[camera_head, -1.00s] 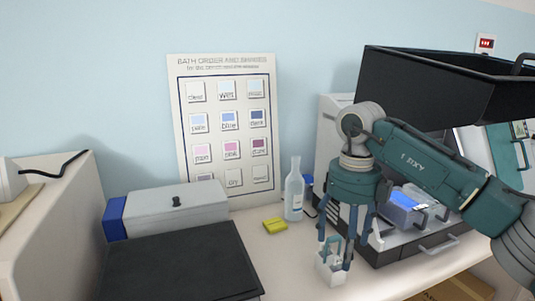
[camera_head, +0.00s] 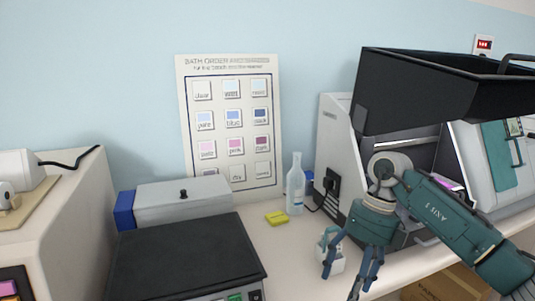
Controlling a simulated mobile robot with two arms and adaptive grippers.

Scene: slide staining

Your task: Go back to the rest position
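My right arm comes in from the right, and my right gripper (camera_head: 342,285) points down at the front edge of the bench, in front of the small white slide holder (camera_head: 333,258). Its fingers are spread apart with nothing visible between them. The white holder, with a blue-green handle, stands on the bench, partly hidden behind the fingers. My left gripper is not in view.
A clear bottle (camera_head: 296,188) and a yellow block (camera_head: 277,218) stand mid-bench. A grey lidded box (camera_head: 183,205) and a dark-topped device (camera_head: 180,258) are left. A chart (camera_head: 184,125) leans on the wall.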

